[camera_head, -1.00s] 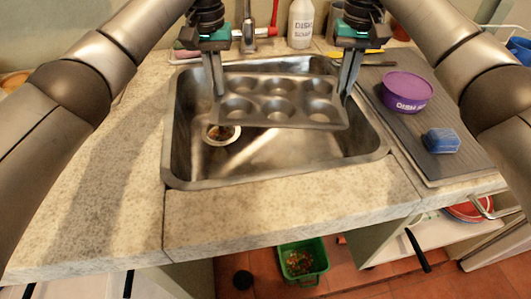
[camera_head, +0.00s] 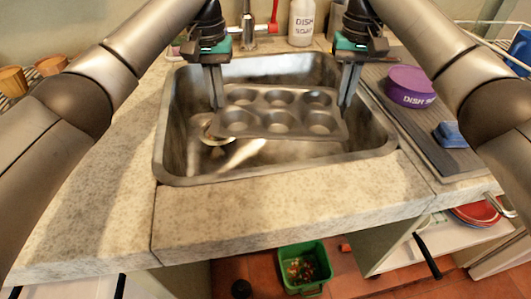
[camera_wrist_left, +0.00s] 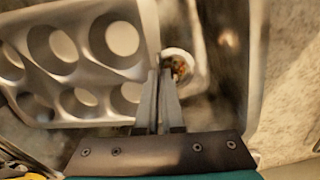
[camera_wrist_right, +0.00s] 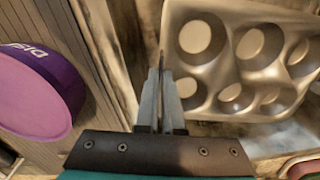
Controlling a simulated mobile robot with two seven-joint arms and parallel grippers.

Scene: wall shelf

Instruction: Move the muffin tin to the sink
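The grey metal muffin tin (camera_head: 275,113), with several round cups, is over the basin of the metal sink (camera_head: 190,170), inside its rim in the head view. I cannot tell whether it touches the bottom. My left gripper (camera_head: 218,104) is closed at the tin's left end; the tin's edge reaches its fingers in the left wrist view (camera_wrist_left: 159,75). My right gripper (camera_head: 346,103) is closed at the right end; the tin (camera_wrist_right: 235,60) meets its fingers in the right wrist view. The exact contact at the fingertips is partly hidden.
A purple tub (camera_head: 408,88) and a blue sponge (camera_head: 450,134) sit on the drainboard at right. A soap bottle (camera_head: 302,22) and tap (camera_head: 248,32) stand behind.

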